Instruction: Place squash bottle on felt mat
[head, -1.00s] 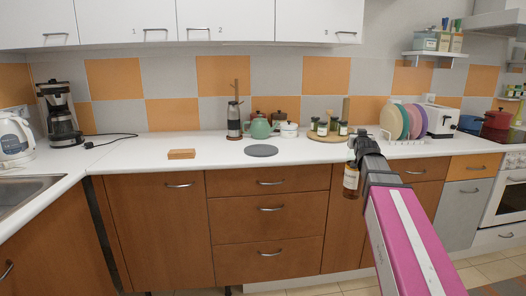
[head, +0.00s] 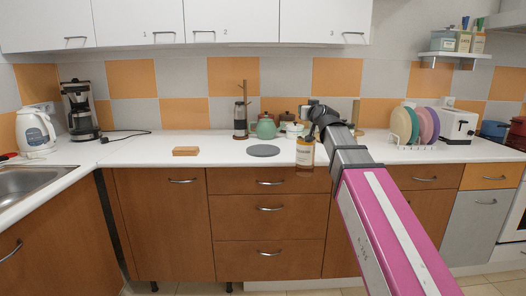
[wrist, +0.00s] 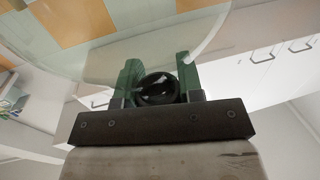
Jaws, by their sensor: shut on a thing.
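The squash bottle (head: 305,154) is an amber bottle with a pale label and a dark top, held upright in my gripper (head: 318,116). In the head view it hangs at the counter's front edge, to the right of the felt mat. The felt mat (head: 263,151) is a flat grey disc lying bare on the white counter. In the wrist view my gripper (wrist: 160,85) has its green fingers on both sides of the bottle's dark round top (wrist: 157,89).
A brown block (head: 186,151) lies left of the mat. Behind the mat stand a green teapot (head: 266,129) and a dark grinder (head: 240,121). A plate rack (head: 412,147) and a toaster (head: 458,126) are on the right.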

